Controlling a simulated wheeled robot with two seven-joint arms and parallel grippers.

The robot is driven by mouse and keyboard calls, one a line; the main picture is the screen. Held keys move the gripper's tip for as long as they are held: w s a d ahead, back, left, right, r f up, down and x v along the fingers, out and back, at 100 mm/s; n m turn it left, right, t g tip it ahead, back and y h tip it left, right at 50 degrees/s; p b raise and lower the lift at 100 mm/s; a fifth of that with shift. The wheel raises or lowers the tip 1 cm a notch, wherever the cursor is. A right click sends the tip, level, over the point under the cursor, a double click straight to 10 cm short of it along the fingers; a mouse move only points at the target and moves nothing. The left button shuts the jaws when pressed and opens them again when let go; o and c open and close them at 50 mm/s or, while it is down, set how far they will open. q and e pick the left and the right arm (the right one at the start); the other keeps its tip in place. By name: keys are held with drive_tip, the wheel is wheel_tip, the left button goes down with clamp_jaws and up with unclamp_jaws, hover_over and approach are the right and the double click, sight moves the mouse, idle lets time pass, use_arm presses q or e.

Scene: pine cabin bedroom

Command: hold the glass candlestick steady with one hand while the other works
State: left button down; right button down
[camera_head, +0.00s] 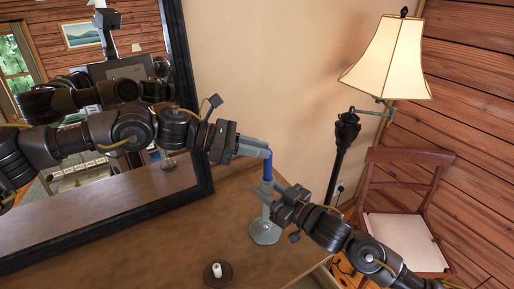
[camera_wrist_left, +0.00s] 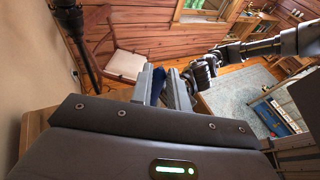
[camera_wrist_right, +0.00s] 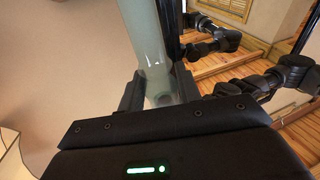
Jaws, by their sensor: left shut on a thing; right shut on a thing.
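The glass candlestick (camera_head: 265,213) stands upright on the wooden dresser top, its pale, wide foot (camera_head: 265,233) on the wood. My right gripper (camera_head: 270,189) is shut on its upper stem; the pale glass also fills the space between the fingers in the right wrist view (camera_wrist_right: 148,52). A blue candle (camera_head: 267,169) is upright directly above the candlestick. My left gripper (camera_head: 262,150) is shut on the candle's upper end; a strip of blue shows between its fingers in the left wrist view (camera_wrist_left: 158,86). Whether the candle's lower end sits inside the candlestick is hidden by my right gripper.
A small white candle in a dark round holder (camera_head: 218,275) is near the dresser's front edge. A dark-framed mirror (camera_head: 190,100) stands at the left. A floor lamp (camera_head: 391,60) and a wooden chair (camera_head: 405,235) are beyond the right side. The dresser's middle is clear.

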use_arm(q)
drive_tip(key=shift+f, duration=0.15)
drive_tip(key=c, duration=1.3)
unclamp_jaws()
drive_tip(key=shift+c, duration=0.2)
drive_tip(key=v, duration=1.2)
